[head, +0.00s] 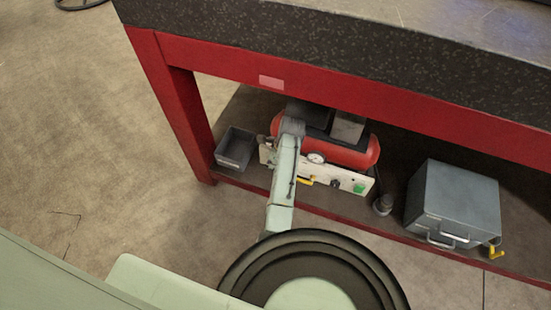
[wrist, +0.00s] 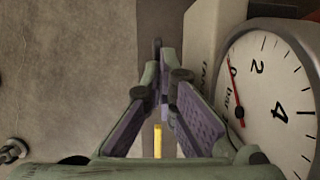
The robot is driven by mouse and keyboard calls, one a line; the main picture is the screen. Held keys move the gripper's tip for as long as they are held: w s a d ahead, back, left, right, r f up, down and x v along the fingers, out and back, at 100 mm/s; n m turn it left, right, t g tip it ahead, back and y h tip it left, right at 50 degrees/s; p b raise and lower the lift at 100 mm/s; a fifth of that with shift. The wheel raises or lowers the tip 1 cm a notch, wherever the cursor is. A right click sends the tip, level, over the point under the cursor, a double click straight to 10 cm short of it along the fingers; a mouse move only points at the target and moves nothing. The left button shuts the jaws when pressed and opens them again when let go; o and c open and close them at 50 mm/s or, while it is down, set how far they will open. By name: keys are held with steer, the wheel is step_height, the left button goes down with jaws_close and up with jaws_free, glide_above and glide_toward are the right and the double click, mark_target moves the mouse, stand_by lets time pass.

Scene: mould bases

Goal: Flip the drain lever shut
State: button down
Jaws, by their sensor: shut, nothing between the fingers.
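A red compressor (head: 352,150) lies on the shelf under the bench, with a pale front panel (head: 346,181). A small yellow lever (head: 306,181) sticks out low on this panel, close to my arm. In the wrist view a yellow bar (wrist: 157,141), likely this lever, shows in the gap between my fingers' bases; its full length and its pivot are hidden. My gripper (wrist: 160,88) is shut and empty, its fingertips meeting beside the panel. In the head view my arm reaches to the panel, and I cannot make out the fingers.
A round gauge (wrist: 272,92) is close on the right in the wrist view. A grey bin (head: 236,148) is left of the compressor. A grey metal box (head: 455,200) stands right, with another yellow lever (head: 496,252) by it. The red bench frame (head: 245,68) hangs over the shelf.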

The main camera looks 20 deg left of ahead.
steer(key=shift+a+f, duration=0.1)
steer(key=shift+f, duration=0.25)
